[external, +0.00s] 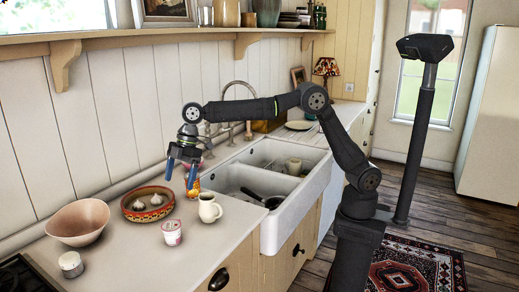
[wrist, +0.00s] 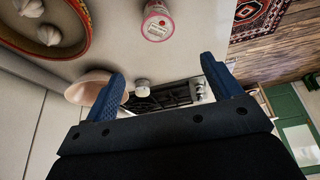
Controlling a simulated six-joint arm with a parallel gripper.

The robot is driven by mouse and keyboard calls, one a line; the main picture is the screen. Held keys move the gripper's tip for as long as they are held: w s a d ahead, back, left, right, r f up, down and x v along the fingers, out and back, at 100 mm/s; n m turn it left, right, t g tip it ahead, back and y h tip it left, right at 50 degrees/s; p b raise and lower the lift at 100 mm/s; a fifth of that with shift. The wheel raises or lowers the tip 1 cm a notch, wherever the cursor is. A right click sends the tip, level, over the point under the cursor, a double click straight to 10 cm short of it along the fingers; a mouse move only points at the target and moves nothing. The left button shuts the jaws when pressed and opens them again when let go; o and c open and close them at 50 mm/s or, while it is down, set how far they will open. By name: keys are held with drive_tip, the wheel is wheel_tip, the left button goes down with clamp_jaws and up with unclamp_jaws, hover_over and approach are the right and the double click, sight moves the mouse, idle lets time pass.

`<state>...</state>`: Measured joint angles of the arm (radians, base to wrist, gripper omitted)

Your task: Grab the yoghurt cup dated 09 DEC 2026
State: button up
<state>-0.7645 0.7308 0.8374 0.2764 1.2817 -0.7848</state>
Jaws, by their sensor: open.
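A pink-and-white yoghurt cup (external: 172,232) stands upright near the front of the counter; it also shows at the top of the wrist view (wrist: 157,22). A second small whitish cup (external: 70,264) stands near the hob, also in the wrist view (wrist: 142,88). No date is legible on either. My gripper (external: 180,181) is open and empty, pointing down above the counter near the shallow dish. In the wrist view its blue fingers (wrist: 162,68) are spread wide, and both cups are apart from them.
A pink bowl (external: 78,222) and a patterned dish (external: 136,212) with garlic-like bulbs stand by the wall. A white mug (external: 209,207) stands near the sink (external: 280,217). A shelf (external: 150,38) runs overhead.

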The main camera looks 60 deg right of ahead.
approach(171, 225)
drive_tip(key=x, duration=0.5)
drive_tip(key=shift+s+a, duration=0.15)
drive_tip(key=shift+a, duration=0.1)
drive_tip(key=shift+d+x, duration=0.1)
drive_tip(key=shift+x, duration=1.2)
drive_tip(key=shift+d+x, duration=0.15)
drive_tip(key=shift+x, duration=1.15)
drive_tip(key=c, duration=1.2)
